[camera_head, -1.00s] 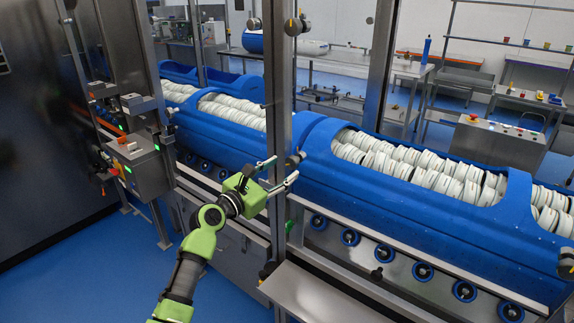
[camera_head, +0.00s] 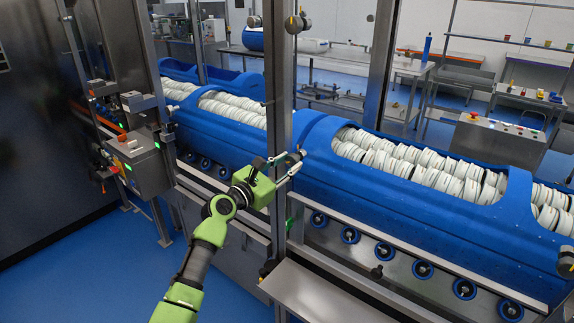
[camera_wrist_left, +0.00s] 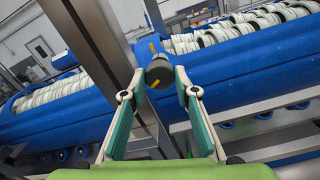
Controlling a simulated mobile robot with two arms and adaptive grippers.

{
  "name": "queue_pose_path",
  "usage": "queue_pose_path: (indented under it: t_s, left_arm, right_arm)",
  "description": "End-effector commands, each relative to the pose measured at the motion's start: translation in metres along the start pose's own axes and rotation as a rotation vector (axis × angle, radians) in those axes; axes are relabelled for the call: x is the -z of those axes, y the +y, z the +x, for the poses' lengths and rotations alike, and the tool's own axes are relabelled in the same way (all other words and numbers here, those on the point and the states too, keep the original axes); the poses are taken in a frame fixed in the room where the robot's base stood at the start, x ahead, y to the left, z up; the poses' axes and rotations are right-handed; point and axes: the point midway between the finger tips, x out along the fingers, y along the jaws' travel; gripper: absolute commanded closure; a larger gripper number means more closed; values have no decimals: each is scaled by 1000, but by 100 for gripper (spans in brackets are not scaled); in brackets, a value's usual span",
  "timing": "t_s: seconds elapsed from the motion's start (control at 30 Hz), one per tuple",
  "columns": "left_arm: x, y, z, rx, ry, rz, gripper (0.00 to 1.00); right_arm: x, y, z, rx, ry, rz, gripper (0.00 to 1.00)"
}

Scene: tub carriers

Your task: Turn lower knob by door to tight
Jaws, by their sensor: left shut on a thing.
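The lower knob (camera_head: 296,157) is a dark round knob on the steel door post (camera_head: 279,110). In the left wrist view the knob (camera_wrist_left: 159,72) shows between the fingers, with a yellow mark above it and another on its face. My left gripper (camera_head: 287,163), with a green body and pale fingers, is shut on this knob. In the wrist view its fingertips (camera_wrist_left: 158,76) lie on either side of it. The fingers hide part of the knob in the head view. An upper knob (camera_head: 293,26) with a yellow mark sits higher on the same post.
A long blue tub machine (camera_head: 430,215) full of white discs runs behind the posts. A steel shelf (camera_head: 325,295) juts out below the gripper. A control box (camera_head: 138,165) stands to the left. Blue floor (camera_head: 110,265) is clear at the lower left.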

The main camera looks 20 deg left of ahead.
Motion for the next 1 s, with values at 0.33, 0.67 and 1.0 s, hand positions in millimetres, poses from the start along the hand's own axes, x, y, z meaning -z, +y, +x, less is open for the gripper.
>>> queue_pose_path:
  t_s: [0.33,0.67,1.0]
  left_arm:
    - [1,0,0,0,0,123,93]
    - [2,0,0,1,0,413,93]
    - [2,-1,0,1,0,737,93]
  right_arm:
    - [0,-1,4,1,1,1,55]
    - [0,-4,15,4,2,2,55]
    - [-1,-4,29,3,2,2,55]
